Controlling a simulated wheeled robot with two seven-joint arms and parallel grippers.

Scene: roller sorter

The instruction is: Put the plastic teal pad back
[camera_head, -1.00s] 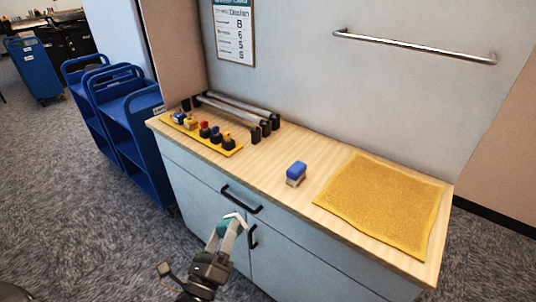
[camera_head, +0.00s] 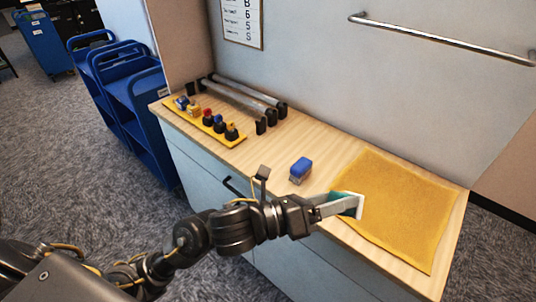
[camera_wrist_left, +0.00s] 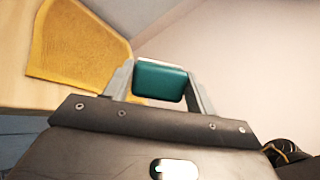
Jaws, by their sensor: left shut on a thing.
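The teal pad (camera_head: 343,203) is a small block with a white face. My left gripper (camera_head: 338,206) is shut on it and holds it over the near left part of the yellow mat. The pad also shows in the left wrist view (camera_wrist_left: 161,82), between the two fingers (camera_wrist_left: 160,88). Whether the pad touches the mat cannot be told, but it looks raised. A blue block with a pale base (camera_head: 300,170) stands on the wooden counter, left of the yellow mat (camera_head: 405,205). My right gripper is not in view.
A yellow strip with several coloured knobs (camera_head: 205,120) lies at the counter's left, before metal rollers (camera_head: 245,97) on black supports. A metal rail (camera_head: 440,38) is on the wall. Blue carts (camera_head: 130,110) stand left of the cabinet. Bare counter (camera_head: 275,150) lies between strip and blue block.

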